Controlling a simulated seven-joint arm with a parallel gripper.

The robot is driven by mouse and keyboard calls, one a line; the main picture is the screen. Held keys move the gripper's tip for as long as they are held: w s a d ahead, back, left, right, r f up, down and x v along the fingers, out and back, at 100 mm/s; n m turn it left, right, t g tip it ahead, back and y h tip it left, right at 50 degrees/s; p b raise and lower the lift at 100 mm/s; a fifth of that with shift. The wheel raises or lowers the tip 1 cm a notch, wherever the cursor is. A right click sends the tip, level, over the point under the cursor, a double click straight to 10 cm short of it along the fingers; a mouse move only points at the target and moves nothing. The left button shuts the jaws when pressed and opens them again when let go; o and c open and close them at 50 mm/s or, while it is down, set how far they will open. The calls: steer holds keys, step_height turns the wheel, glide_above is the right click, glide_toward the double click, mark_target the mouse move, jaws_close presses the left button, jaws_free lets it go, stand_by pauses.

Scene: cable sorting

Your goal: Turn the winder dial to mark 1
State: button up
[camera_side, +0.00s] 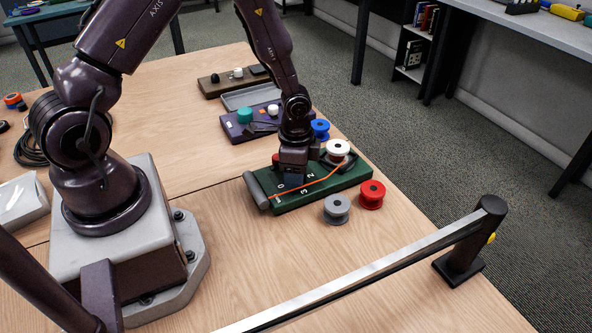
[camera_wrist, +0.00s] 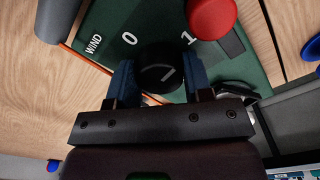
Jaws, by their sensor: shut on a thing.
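The green winder board (camera_side: 330,192) lies on the wooden table with printed marks 0, 1, 2 and 3. In the wrist view the board (camera_wrist: 100,22) shows WIND, 0 and 1. The round black dial (camera_wrist: 154,58) has a short pale line slanting up to the right, roughly towards the 1; which end is its pointer is unclear. My gripper (camera_wrist: 159,72) is shut on the dial, with one blue finger on each side. In the side view my gripper (camera_side: 291,179) comes down onto the board and hides the dial.
A white spool (camera_side: 338,147) and an orange cable (camera_side: 318,184) are on the board. A red knob (camera_wrist: 211,16) stands close to the dial. Grey (camera_side: 337,206), red (camera_side: 372,192) and blue (camera_side: 320,127) spools stand around the board. A purple board (camera_side: 240,133) lies behind.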

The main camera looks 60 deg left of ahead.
steer(key=shift+m, duration=0.7)
steer(key=o, duration=0.6)
steer(key=shift+o, duration=0.2)
steer(key=shift+r, duration=0.15)
step_height(320, 180, up, 13)
